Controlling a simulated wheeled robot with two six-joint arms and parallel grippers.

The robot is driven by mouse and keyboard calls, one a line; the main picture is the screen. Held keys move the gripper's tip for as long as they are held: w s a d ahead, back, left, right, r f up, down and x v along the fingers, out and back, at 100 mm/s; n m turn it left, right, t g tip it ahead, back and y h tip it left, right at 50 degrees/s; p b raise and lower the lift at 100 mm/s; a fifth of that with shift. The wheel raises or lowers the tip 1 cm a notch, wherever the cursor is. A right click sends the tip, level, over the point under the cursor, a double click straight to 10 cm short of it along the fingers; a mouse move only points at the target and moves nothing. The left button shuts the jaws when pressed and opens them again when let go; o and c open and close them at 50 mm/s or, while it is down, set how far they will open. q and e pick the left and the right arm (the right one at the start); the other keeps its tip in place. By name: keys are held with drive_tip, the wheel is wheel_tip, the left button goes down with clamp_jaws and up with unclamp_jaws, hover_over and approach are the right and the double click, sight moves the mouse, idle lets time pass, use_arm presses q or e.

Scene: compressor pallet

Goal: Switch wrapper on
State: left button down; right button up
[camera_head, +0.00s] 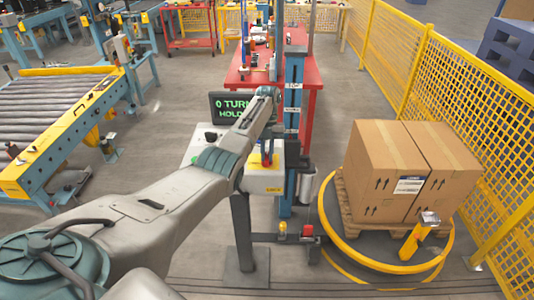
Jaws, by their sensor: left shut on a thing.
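The wrapper's control box (264,183) is a pale box on a dark post, in the middle of the head view. A dark display (231,107) beside it shows green text that reads "0 TURN" and "HOLD", partly covered by my arm. My left gripper (267,159) reaches down to the box top from above. It is shut on a small switch there, where red, blue and yellow bits show; the grip itself is mostly hidden. The wrapper's blue mast (291,130) stands just right of the box. My right gripper is not in view.
Two cartons (400,170) stand on a pallet on the yellow-ringed turntable (352,252) at the right. A yellow mesh fence (440,75) runs behind them. A roller conveyor (60,105) is at the left, and a red table (250,78) is behind the mast.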

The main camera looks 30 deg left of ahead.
use_arm(q)
drive_tip(key=shift+w+r, duration=0.1)
drive_tip(key=shift+r, duration=0.05)
drive_tip(key=c, duration=1.4)
unclamp_jaws()
drive_tip(key=shift+c, duration=0.2)
drive_tip(key=b+v, duration=0.2)
drive_tip(key=v, duration=0.8)
drive_tip(key=shift+a+r, duration=0.15)
drive_tip(key=shift+r, duration=0.1)
drive_tip(key=shift+w+f, duration=0.1)
